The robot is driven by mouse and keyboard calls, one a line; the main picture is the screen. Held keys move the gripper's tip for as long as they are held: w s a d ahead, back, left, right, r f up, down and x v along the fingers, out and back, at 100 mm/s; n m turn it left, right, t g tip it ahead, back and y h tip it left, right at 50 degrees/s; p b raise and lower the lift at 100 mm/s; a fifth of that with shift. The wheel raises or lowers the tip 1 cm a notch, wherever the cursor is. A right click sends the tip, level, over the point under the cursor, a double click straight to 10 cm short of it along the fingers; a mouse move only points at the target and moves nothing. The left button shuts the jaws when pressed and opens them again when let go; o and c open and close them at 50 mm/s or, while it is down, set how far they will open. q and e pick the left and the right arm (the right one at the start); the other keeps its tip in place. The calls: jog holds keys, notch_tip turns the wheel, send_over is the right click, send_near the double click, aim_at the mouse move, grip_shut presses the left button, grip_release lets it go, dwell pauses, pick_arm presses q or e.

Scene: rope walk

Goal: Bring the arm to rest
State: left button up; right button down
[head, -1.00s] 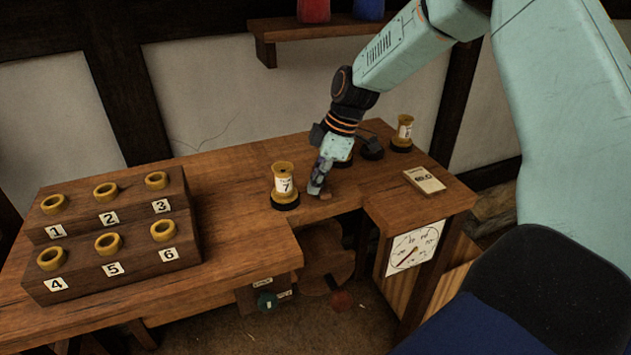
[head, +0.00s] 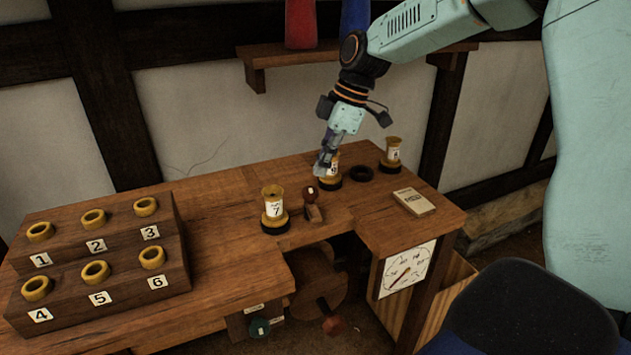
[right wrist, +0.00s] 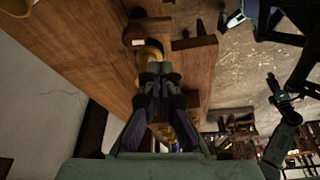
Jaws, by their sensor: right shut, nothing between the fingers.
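My right arm comes in from the upper right of the head view. My right gripper (head: 322,166) is shut and empty, pointing down above the bench, in front of a bobbin that it partly hides. It also shows in the right wrist view (right wrist: 158,75), its fingers together over the bench. My left gripper is not in the head view.
The wooden bench (head: 228,250) holds a bobbin marked 7 (head: 273,207), a small knobbed lever (head: 313,205), another bobbin (head: 392,152), an empty black ring (head: 361,173) and a booklet (head: 413,201). A numbered rack (head: 110,245) stands left. A dial (head: 408,270) faces front.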

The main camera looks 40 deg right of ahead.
jog(key=shift+d+r, duration=0.15)
jog(key=shift+r, duration=0.4)
jog(key=shift+s, duration=0.1)
